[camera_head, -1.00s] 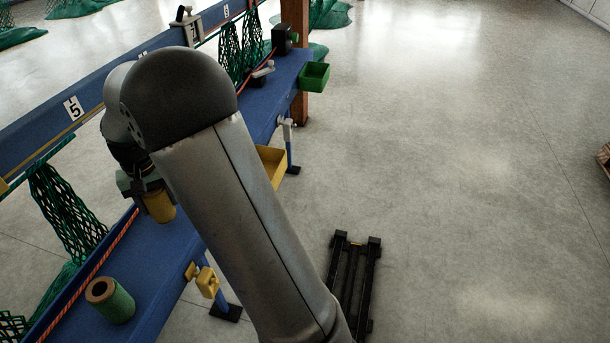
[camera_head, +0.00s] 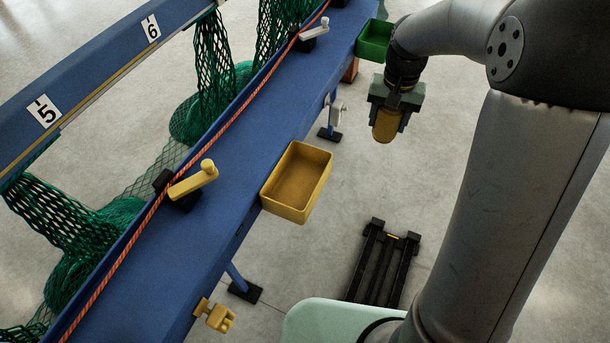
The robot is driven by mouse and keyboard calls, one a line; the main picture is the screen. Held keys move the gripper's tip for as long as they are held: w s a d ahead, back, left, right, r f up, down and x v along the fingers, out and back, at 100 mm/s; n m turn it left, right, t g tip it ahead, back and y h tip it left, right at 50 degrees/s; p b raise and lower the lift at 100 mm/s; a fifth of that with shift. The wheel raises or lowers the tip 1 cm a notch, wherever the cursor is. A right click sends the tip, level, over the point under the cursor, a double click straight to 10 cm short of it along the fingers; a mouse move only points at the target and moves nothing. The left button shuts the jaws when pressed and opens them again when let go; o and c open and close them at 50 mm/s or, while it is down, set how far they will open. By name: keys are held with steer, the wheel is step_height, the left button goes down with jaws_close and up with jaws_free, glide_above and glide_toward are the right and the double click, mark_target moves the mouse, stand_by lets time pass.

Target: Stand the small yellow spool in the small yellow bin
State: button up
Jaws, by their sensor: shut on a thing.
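The small yellow spool (camera_head: 386,126) is between the fingers of my gripper (camera_head: 388,116), which is shut on it. The gripper points downward and holds the spool in the air over the floor, to the right of the blue bench. The spool's upper part is hidden by the gripper. The small yellow bin (camera_head: 318,196) hangs at the right edge of the bench, below and to the left of the gripper in the picture. The bin looks empty, and the spool is well apart from it.
The blue bench (camera_head: 235,150) carries a yellow crank (camera_head: 195,182), a white crank (camera_head: 312,36) and an orange rope (camera_head: 215,131). A green bin (camera_head: 374,42) hangs farther along, close to my gripper in the picture. Green nets (camera_head: 75,225) hang at left. A black floor rail (camera_head: 384,262) lies below.

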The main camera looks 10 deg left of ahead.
steer(key=s+a+n+b, duration=0.1)
steer(key=s+a+n, duration=0.4)
steer(key=s+a, duration=0.5)
steer(key=s+a+n+b, duration=0.1)
steer(key=s+a+n, duration=0.45)
steer(key=s, duration=0.85)
steer(key=w+a+f, duration=0.1)
steer(key=w+f, duration=0.2)
steer(key=w, duration=0.1)
steer(key=w+a+f+p, duration=0.1)
steer(key=w+f, duration=0.2)
steer(key=w, duration=0.2)
steer(key=w+a+f+p, duration=0.1)
steer(key=w+f, duration=0.2)
steer(key=w, duration=0.1)
steer(key=shift+w+a+f, duration=0.1)
steer(key=shift+w+a, duration=0.15)
steer(key=shift+f, duration=1.55)
